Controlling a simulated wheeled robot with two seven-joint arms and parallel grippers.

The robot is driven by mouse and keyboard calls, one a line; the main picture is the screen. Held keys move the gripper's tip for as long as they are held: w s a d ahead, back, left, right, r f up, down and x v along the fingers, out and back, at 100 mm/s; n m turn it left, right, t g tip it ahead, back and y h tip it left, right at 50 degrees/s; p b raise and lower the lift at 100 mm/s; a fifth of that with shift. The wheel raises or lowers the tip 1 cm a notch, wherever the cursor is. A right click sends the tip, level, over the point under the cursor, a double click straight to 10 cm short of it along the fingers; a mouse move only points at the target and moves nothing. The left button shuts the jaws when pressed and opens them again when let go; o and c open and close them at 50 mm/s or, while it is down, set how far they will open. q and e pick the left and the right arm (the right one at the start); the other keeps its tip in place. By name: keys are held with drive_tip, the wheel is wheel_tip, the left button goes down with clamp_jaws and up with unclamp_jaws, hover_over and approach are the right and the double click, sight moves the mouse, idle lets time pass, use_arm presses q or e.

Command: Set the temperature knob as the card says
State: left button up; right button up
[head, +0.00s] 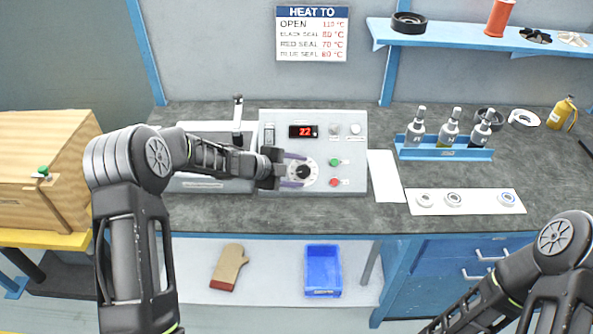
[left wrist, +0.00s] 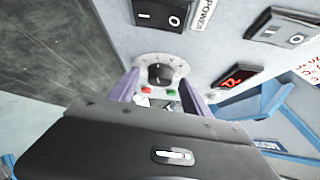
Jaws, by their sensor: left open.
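The temperature knob (head: 304,172) is black, on a pale round dial on the front of the grey control box (head: 267,115). The left wrist view shows the knob (left wrist: 160,73) ahead, between the fingertips; its setting is too small to read. My left gripper (head: 296,171) is open, its two purple fingers spread on either side of the knob; I cannot tell whether they touch it. The red display (head: 303,132) seems to read 22. The HEAT TO card (head: 312,34) on the wall lists open, black, red and blue seal temperatures. My right gripper is out of view.
A green button (head: 334,162) and a red button (head: 334,182) sit close right of the dial. A blue rack (head: 445,154) of bottles and a white mat (head: 485,209) with rings stand further right. A wooden box (head: 45,165) is at the left.

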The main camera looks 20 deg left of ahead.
use_arm(q)
drive_tip(key=shift+a, duration=0.1)
drive_tip(key=v, duration=0.7)
drive_tip(key=shift+s+r+b, duration=0.2)
drive_tip(key=shift+s+b, duration=0.05)
drive_tip(key=shift+b, duration=0.05)
drive_tip(key=shift+a, duration=0.15)
